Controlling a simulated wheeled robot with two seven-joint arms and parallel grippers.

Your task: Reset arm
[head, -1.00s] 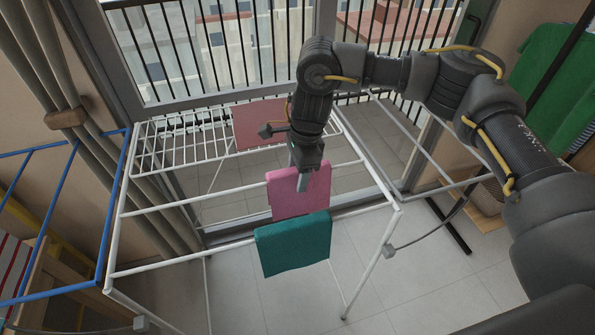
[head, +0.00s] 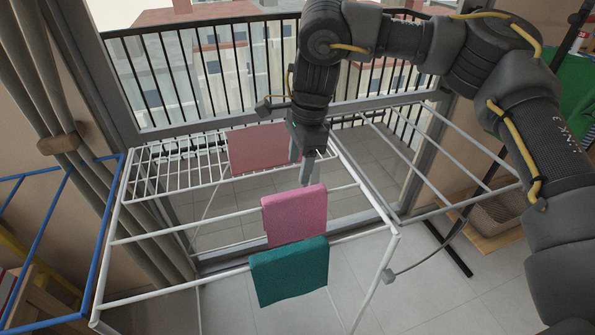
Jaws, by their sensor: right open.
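My right arm comes in from the right, and my right gripper (head: 300,168) hangs fingers down above the white drying rack (head: 165,230). It is open and empty, just above and behind a pink cloth (head: 295,216). The pink cloth hangs over one rail of the rack. A teal cloth (head: 290,272) hangs over the nearer rail, and a dusty red cloth (head: 257,148) lies on the rack's far grid, partly beside the gripper. My left gripper is out of view.
A blue rack frame (head: 108,235) stands at the left, in front of a curtain. A glass door with a black balcony railing (head: 190,75) is behind the rack. A basket (head: 500,215) and green cloth (head: 575,90) are at the right.

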